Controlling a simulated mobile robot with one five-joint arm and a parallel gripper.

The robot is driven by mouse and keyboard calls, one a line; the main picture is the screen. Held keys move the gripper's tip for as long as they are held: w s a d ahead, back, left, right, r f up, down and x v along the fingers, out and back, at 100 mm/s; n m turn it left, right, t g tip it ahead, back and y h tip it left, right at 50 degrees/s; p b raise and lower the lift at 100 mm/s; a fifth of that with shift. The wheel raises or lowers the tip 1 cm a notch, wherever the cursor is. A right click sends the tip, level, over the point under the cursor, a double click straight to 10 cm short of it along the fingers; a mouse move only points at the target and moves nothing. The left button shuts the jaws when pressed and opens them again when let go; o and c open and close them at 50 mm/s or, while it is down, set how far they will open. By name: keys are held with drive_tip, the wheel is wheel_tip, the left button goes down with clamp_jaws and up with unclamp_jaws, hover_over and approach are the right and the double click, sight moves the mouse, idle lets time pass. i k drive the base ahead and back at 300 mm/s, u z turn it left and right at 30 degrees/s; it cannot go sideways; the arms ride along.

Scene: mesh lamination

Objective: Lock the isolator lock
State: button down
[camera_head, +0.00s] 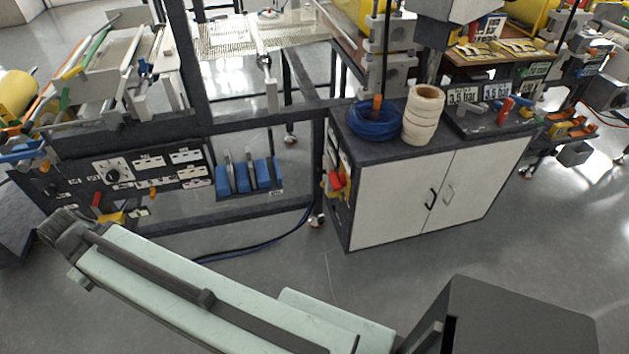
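I cannot tell for sure which part is the isolator lock. A red and yellow fitting (336,182) sits on the narrow left side of the white-doored cabinet. Another small red part (97,200) and a yellow part (112,218) show at the lower left of the dark control panel (70,187). Both are too small to tell whether anything is locked. My pale green arm reaches from the lower right to the left, and its dark end joint lies just in front of the panel's lower left part. No gripper fingers show.
The cabinet (440,190) carries a blue coil (373,122), cream rolls (423,115) and a dark tray. A blue holder (248,176) sits inside the dark frame. A hose (270,242) lies on the floor. Grey floor (400,260) is clear before the cabinet.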

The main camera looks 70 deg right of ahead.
sight(332, 195)
drive_tip(key=z, duration=0.35)
drive_tip(key=i, duration=1.15)
drive_tip(key=z, duration=0.8)
drive_tip(key=k, duration=0.8)
drive_tip(key=z, duration=0.15)
drive_tip(key=i, duration=0.95)
drive_tip(key=u, duration=0.05)
